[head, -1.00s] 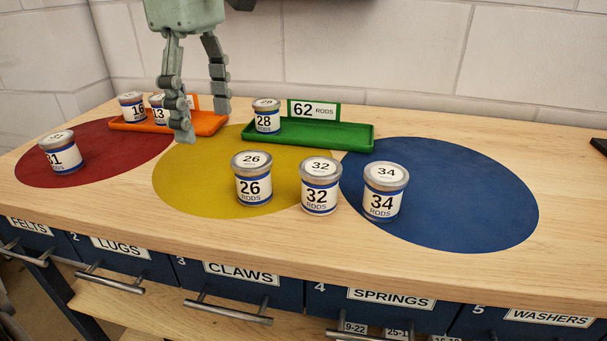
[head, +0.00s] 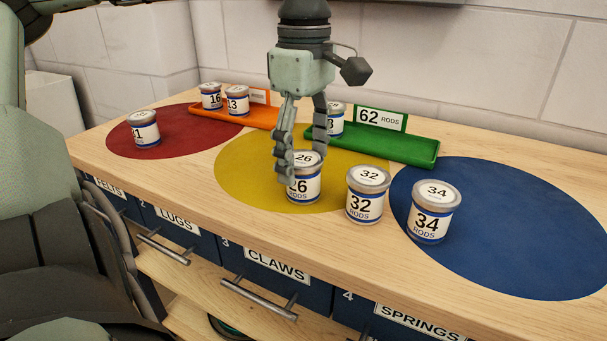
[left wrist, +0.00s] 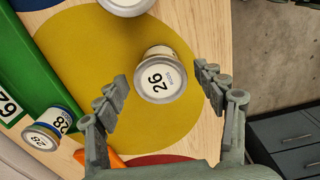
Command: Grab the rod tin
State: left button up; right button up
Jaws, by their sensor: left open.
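Rod tin 26 (head: 308,187), white with a blue band and grey lid, stands upright on the yellow circle (head: 245,180). My left gripper (head: 303,160) is open, fingers down, just behind and over this tin; one finger covers its left edge. In the left wrist view tin 26 (left wrist: 158,78) lies between the two spread fingers, and I cannot tell whether they touch it. Rod tin 32 (head: 366,206) and rod tin 34 (head: 432,226) stand to its right. Tin 28 (head: 336,124) is in the green tray (head: 410,150), partly behind a finger.
The green tray's sign (head: 381,117) reads 62 rods. Tins 16 (head: 211,99) and 13 (head: 237,105) are at the orange tray (head: 206,113). Another tin (head: 145,133) stands on the red circle (head: 185,142). The blue circle (head: 510,230) is mostly clear. Labelled drawers run below.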

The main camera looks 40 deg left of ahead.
pick_arm(q)
jog(key=shift+f, duration=0.35)
jog(key=shift+c, duration=0.4)
jog(key=c, duration=1.2)
jog(key=shift+c, duration=0.5)
jog(key=shift+r, duration=0.15)
